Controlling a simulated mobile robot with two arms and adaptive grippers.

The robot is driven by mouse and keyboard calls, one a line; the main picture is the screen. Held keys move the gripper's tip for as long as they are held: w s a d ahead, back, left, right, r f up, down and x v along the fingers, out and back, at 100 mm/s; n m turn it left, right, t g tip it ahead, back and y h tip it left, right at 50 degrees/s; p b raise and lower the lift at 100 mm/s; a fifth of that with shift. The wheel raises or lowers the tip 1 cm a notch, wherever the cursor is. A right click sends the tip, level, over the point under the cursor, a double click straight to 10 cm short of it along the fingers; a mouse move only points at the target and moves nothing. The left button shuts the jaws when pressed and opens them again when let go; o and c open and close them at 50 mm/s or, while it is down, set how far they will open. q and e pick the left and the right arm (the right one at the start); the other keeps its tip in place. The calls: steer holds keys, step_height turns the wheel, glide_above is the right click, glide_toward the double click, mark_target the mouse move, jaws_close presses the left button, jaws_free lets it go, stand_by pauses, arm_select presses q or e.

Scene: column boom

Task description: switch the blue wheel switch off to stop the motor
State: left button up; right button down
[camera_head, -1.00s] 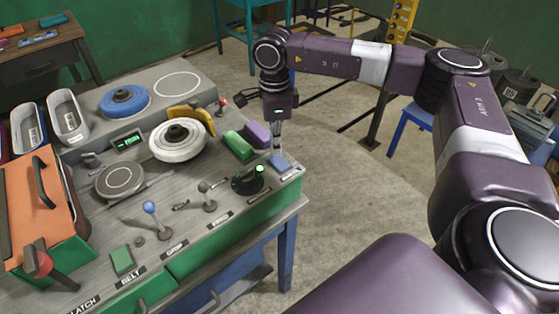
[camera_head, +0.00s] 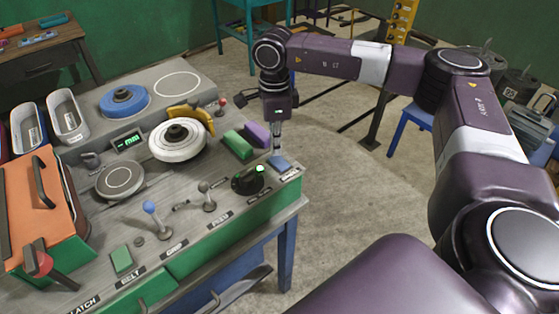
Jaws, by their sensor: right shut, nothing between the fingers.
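The blue switch (camera_head: 281,162) sits at the right front corner of the workbench panel, with a small label in front of it that is too small to read. My right gripper (camera_head: 277,150) is shut and empty. It points straight down with its fingertips at the back edge of the blue switch; I cannot tell whether they touch it. Which way the switch is tipped is not clear. The white wheel (camera_head: 192,152) sits on its spindle with a yellow guard (camera_head: 203,118) behind it; I cannot tell whether it turns. My left gripper is not in view.
A black knob with a lit green light (camera_head: 260,169), a green block (camera_head: 236,144) and a purple block (camera_head: 256,134) are close to the switch. A blue-knobbed lever (camera_head: 150,207) and a grey lever (camera_head: 204,188) stand farther left. Open floor lies to the right.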

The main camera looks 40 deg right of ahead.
mark_target(276, 158)
steer(key=shift+f+b, duration=0.75)
steer(key=shift+f, duration=0.3)
stand_by(0.4)
steer(key=shift+r+p, duration=2.2)
steer(key=shift+r, duration=1.4)
steer(key=shift+f, duration=0.1)
